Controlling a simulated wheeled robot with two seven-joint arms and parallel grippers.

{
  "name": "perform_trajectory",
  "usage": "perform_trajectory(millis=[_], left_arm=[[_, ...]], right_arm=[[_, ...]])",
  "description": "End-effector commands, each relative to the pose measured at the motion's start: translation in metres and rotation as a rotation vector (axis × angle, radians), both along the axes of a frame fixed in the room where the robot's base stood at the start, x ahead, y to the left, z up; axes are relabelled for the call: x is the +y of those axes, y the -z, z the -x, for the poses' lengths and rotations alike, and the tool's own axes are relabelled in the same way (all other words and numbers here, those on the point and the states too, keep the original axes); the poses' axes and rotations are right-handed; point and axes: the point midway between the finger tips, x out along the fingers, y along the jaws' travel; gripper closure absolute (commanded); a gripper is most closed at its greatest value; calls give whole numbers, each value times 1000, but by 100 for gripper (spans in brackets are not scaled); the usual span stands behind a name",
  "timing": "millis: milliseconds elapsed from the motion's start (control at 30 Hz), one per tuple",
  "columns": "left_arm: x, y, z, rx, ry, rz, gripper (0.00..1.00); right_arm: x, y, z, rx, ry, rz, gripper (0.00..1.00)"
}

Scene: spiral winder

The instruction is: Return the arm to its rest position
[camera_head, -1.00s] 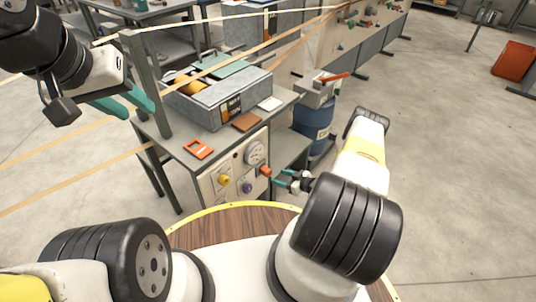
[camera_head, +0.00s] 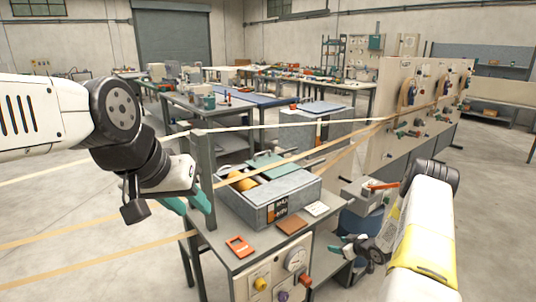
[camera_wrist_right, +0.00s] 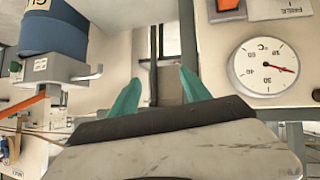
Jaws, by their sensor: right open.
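My right arm (camera_head: 425,235) reaches forward on the right of the head view. Its gripper (camera_head: 345,245) is open and empty, to the right of the control panel (camera_head: 268,278) and apart from its red knob (camera_head: 305,281). The right wrist view shows its two teal fingers (camera_wrist_right: 160,92) spread with nothing between them; the round gauge (camera_wrist_right: 264,66) is to their right. My left arm comes in from the left. Its gripper (camera_head: 186,202) hangs beside the grey post (camera_head: 204,175), fingers apart, with nothing seen between them.
The machine table carries a grey box (camera_head: 270,205), an orange-red frame (camera_head: 240,246) and a brown plate (camera_head: 292,226). Tan bands (camera_head: 110,255) run across past the post. A blue drum (camera_head: 362,220) stands behind my right gripper. Open floor (camera_head: 490,200) lies at right.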

Motion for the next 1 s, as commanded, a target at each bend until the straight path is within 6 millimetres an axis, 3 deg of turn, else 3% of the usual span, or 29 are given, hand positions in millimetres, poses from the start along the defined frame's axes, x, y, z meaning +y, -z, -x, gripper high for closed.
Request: perform_trajectory(millis=[33, 200, 367, 467, 700, 833, 1000], left_arm=[[0, 0, 0, 0, 0, 0, 64], [0, 0, 0, 0, 0, 0, 64], [0, 0, 0, 0, 0, 0, 64], [0, 0, 0, 0, 0, 0, 64], [0, 0, 0, 0, 0, 0, 64], [0, 0, 0, 0, 0, 0, 64], [0, 0, 0, 0, 0, 0, 64]], right_arm=[[-6, -37, -13, 4, 24, 37, 44], [-16, -139, -27, 46, 131, 122, 44], [-11, -233, -15, 84, 233, 163, 44], [-3, -287, 5, 110, 296, 168, 44], [32, -394, 84, 180, 417, 125, 44], [57, -435, 142, 227, 461, 74, 44], [93, -467, 227, 300, 486, -13, 44]])
